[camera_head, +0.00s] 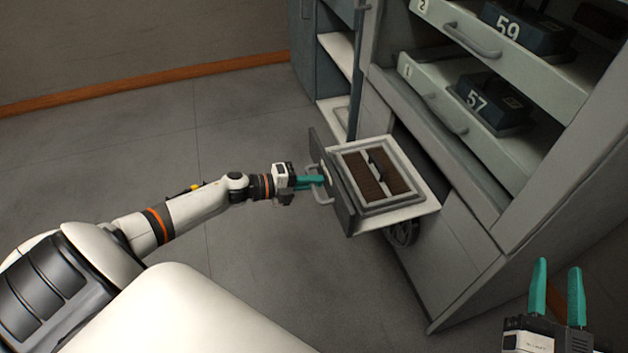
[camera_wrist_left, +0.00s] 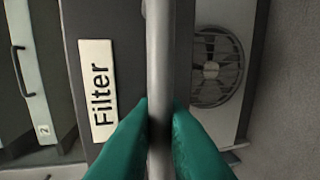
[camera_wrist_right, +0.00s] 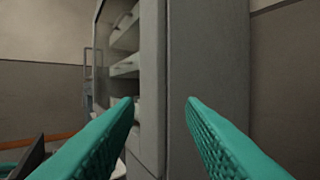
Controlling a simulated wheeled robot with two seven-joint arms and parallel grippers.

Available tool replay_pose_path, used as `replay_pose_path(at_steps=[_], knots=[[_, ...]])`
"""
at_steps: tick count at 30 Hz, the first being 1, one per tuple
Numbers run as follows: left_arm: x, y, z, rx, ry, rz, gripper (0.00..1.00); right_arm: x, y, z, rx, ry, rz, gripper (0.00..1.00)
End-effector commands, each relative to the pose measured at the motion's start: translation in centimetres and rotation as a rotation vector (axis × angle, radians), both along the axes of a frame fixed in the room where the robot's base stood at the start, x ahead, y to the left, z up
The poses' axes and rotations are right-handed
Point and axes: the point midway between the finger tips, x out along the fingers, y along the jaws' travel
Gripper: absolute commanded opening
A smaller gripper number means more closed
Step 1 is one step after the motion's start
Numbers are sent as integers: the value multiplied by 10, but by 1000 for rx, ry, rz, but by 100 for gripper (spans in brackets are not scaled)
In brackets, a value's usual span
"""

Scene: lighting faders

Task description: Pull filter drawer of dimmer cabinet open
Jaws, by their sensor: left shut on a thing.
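The filter drawer (camera_head: 415,208) of the dimmer cabinet (camera_head: 453,236) stands pulled out, with a framed brown filter (camera_head: 375,174) lying in it. Its dark front faces my left arm and carries a white "Filter" label (camera_wrist_left: 98,90) in the left wrist view. My left gripper (camera_head: 318,180) is shut on the drawer's bar handle (camera_wrist_left: 160,60), with one teal finger on each side of the bar. My right gripper (camera_head: 556,290) is open and empty at the lower right, in front of the cabinet; its spread fingers also show in the right wrist view (camera_wrist_right: 162,125).
Above the drawer, two pulled-out trays hold dark units marked 57 (camera_head: 492,103) and 59 (camera_head: 525,32). A round fan (camera_wrist_left: 216,66) sits below the drawer. A blue-grey shelf unit (camera_head: 336,60) stands behind it. The floor (camera_head: 150,140) at left is clear.

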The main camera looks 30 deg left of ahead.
Motion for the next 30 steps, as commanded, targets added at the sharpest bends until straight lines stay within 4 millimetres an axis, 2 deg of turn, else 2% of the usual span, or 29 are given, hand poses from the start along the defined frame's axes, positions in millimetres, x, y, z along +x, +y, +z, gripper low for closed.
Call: replay_pose_path(at_steps=[2,3,4,15,22,30], knots=[[0,-1,-1,0,1,-2,0,0,0,0,0,0,0,36],[0,-1,-1,0,1,-2,13,0,0,0,0,0,0,36],[0,-1,-1,0,1,-2,17,0,0,0,0,0,0,36],[-5,3,1,0,2,0,17,0,0,-1,-3,14,-1,36],[-37,28,10,2,7,1,17,0,-6,-33,-60,229,-13,36],[-77,59,21,1,4,-1,17,-13,-16,-77,-131,514,-32,36]])
